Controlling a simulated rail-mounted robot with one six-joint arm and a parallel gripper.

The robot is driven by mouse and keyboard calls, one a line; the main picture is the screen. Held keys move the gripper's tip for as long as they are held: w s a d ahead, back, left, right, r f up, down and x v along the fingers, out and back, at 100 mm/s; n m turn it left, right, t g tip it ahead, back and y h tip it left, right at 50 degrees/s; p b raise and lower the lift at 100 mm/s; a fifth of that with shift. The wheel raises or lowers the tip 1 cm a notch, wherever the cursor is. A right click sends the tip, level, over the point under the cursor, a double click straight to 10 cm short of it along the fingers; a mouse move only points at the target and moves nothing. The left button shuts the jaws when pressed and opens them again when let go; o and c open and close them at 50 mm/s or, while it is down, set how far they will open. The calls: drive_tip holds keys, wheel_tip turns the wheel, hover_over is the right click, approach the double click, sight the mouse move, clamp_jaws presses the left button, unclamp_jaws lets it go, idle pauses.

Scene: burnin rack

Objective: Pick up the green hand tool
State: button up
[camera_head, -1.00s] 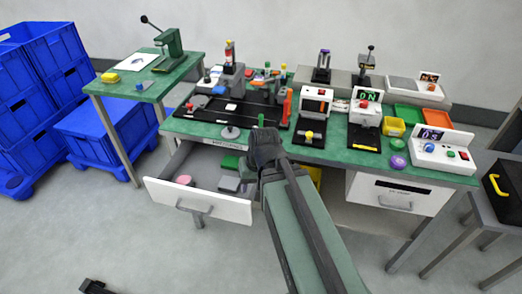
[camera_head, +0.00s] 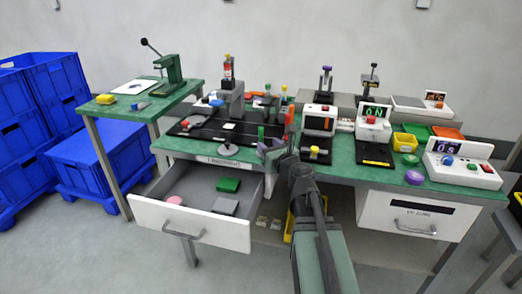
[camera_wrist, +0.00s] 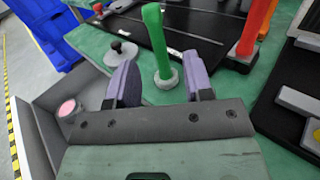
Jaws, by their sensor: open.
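The green hand tool (camera_wrist: 155,42) stands upright in a small round light holder (camera_wrist: 167,80) on the green bench top. In the head view the green tool (camera_head: 261,134) shows small at the front of the bench, just behind my gripper (camera_head: 270,154). In the wrist view my gripper (camera_wrist: 160,84) is open and empty, its two purple-grey fingers on either side of the tool's line. The tool's base appears between or just beyond the fingertips; I cannot tell the exact depth. No contact shows.
A red upright tool (camera_wrist: 250,28) stands to the right. A grey disc with a black knob (camera_wrist: 122,52) is at left. The open drawer (camera_head: 190,222) sticks out below the bench, holding a green block (camera_head: 228,185). A black tray (camera_head: 190,128) lies behind.

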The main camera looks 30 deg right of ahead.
sight(262, 140)
drive_tip(key=w, duration=0.5)
drive_tip(key=shift+w+a, duration=0.1)
drive_tip(key=shift+w, duration=0.25)
drive_tip(key=shift+s, duration=0.1)
clamp_jaws()
